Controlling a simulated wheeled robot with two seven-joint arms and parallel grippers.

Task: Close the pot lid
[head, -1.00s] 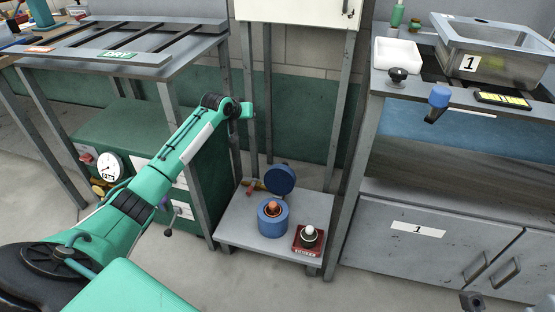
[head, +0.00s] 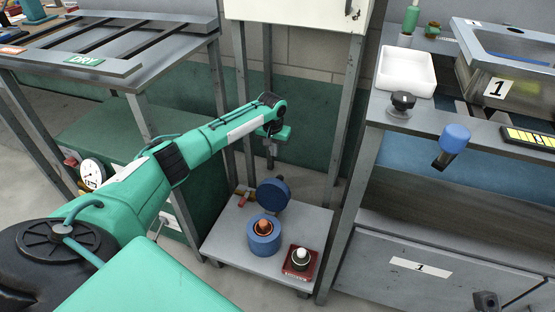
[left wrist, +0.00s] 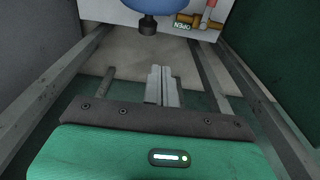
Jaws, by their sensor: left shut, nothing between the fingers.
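The blue pot (head: 264,238) stands on a low grey shelf, with an orange-topped thing inside. Its round blue lid (head: 273,195) stands raised, tilted up at the pot's back edge. In the left wrist view the lid (left wrist: 150,6) shows partly at the top edge, with a dark knob (left wrist: 148,28). My left gripper (head: 270,160) is above and behind the raised lid, apart from it. Its fingers (left wrist: 162,82) are shut and empty. A dark part at the bottom right of the head view may be my right gripper (head: 487,301); its fingers cannot be made out.
A white-knobbed thing on a red base (head: 300,261) stands right of the pot on the shelf (head: 228,245). A red and brass valve (left wrist: 207,18) lies behind the pot, by an OPEN label. Upright metal posts (head: 342,150) flank the shelf; a white cabinet (head: 297,15) hangs above.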

